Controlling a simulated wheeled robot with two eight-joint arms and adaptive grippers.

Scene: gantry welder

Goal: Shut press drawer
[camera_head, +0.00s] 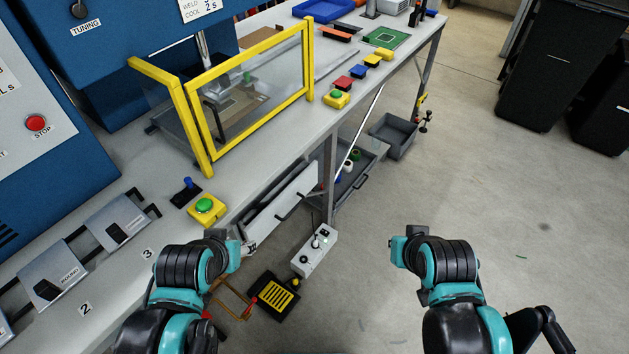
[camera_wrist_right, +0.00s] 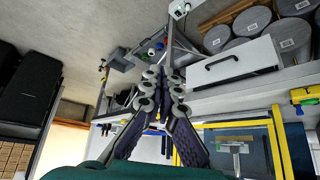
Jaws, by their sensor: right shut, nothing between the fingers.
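A white drawer front with a dark handle (camera_head: 284,207) sits under the bench, below the yellow-framed press guard (camera_head: 187,110). In the right wrist view a white drawer front (camera_wrist_right: 238,66) with a black handle shows beside several grey cylinders. A grey tray with a handle (camera_head: 352,196) stands out under the bench, holding small coloured items. My right gripper (camera_wrist_right: 162,78) is shut and empty, apart from the drawer front. My left arm's end (camera_head: 240,248) is over the bench's front edge; its fingers are mostly hidden.
Green buttons (camera_head: 205,205) on yellow boxes stand along the bench edge. A yellow-and-black pedal (camera_head: 273,296) and a white box (camera_head: 314,252) are below the bench. A grey bin (camera_head: 393,137) stands farther off. Dark bins (camera_head: 545,65) are at the back right; the floor between is clear.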

